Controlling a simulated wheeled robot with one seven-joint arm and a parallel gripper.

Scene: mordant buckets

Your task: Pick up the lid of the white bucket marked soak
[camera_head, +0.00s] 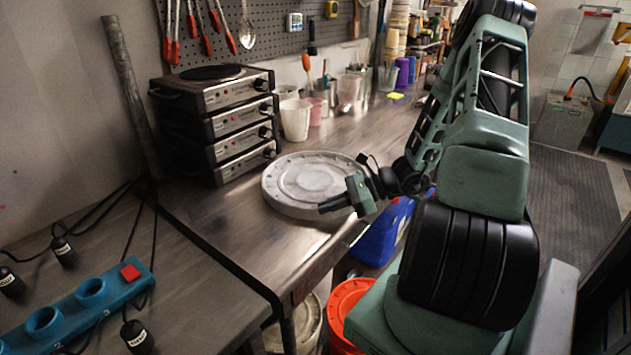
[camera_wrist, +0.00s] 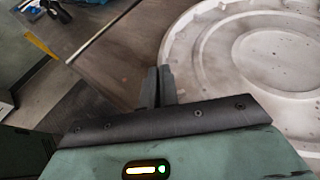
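A large round white lid (camera_head: 310,180) with a ribbed rim lies flat on the metal workbench. In the wrist view the lid (camera_wrist: 275,50) fills the upper right. I see no "soak" marking on it. My gripper (camera_head: 335,204) is at the lid's near right edge in the head view. In the wrist view the two dark fingers of my gripper (camera_wrist: 158,88) are together beside the rim, with no object visible between them. I cannot tell if a finger touches the rim. A whitish bucket (camera_head: 303,325) stands below the bench, partly hidden by its edge; no marking shows.
An orange bucket (camera_head: 347,308) and a blue container (camera_head: 380,240) stand below the bench edge. Stacked hot plates (camera_head: 215,120) are behind the lid at left; white cups (camera_head: 295,119) stand behind it. A blue power strip (camera_head: 92,295) lies front left. Bench left of the lid is bare.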

